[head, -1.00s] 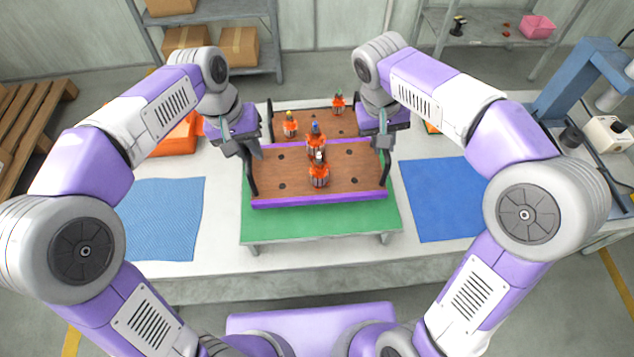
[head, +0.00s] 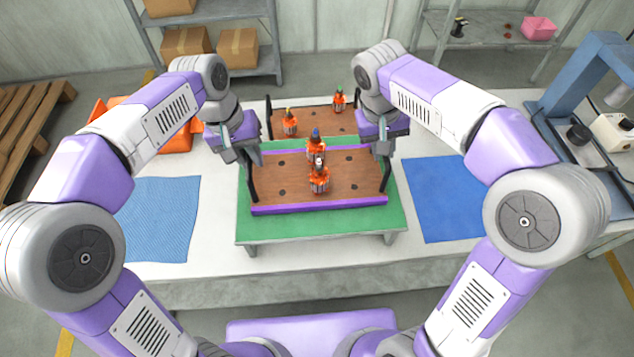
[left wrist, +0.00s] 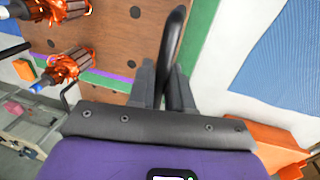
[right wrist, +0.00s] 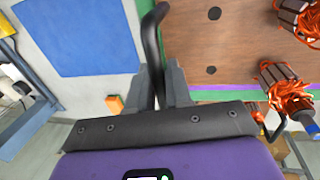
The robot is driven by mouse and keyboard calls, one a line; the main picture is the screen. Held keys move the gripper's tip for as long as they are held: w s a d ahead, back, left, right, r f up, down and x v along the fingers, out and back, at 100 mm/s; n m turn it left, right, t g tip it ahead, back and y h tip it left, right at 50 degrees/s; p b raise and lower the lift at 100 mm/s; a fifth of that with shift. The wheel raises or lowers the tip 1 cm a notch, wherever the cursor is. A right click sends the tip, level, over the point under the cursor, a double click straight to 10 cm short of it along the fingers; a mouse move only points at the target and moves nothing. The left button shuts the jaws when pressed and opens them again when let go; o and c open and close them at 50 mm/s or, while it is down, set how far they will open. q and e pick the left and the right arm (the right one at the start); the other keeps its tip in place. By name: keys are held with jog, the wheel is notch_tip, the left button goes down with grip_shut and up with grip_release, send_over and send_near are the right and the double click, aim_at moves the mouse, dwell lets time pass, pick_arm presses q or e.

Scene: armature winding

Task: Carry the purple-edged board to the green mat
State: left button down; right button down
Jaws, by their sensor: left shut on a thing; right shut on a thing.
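The purple-edged board (head: 300,183), brown with dark holes, is over the green mat (head: 320,223), which shows on all sides of it. I cannot tell whether a gap is left beneath it. Two orange copper-wound armatures stand on the board, a front one (head: 319,180) and a rear one (head: 315,147). My left gripper (head: 248,157) is shut on the board's left black handle (left wrist: 173,45). My right gripper (head: 382,150) is shut on its right black handle (right wrist: 152,40). The board looks about level.
A second brown board (head: 300,118) with two armatures lies just behind. A left blue mat (head: 160,215) and a right blue mat (head: 440,195) flank the green mat. An orange bin (head: 175,140) is at back left, a blue press (head: 580,80) at right.

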pick_arm(q)
jog(key=shift+f, duration=0.3)
pick_arm(e)
jog(key=shift+f, duration=0.3)
pick_arm(q)
jog(key=c, duration=1)
grip_release()
jog(key=shift+c, duration=0.2)
pick_arm(e)
jog(key=c, duration=1)
grip_release()
jog(key=shift+r, duration=0.1)
jog(key=shift+c, duration=0.2)
pick_arm(q)
jog(key=shift+r, duration=0.15)
notch_tip(320, 180, up, 12)
jog(key=a, duration=0.2)
jog(key=shift+a+f, duration=0.2)
pick_arm(e)
notch_tip(320, 180, up, 12)
jog(key=a, duration=0.2)
jog(key=shift+a, duration=0.15)
pick_arm(q)
jog(key=o, duration=0.5)
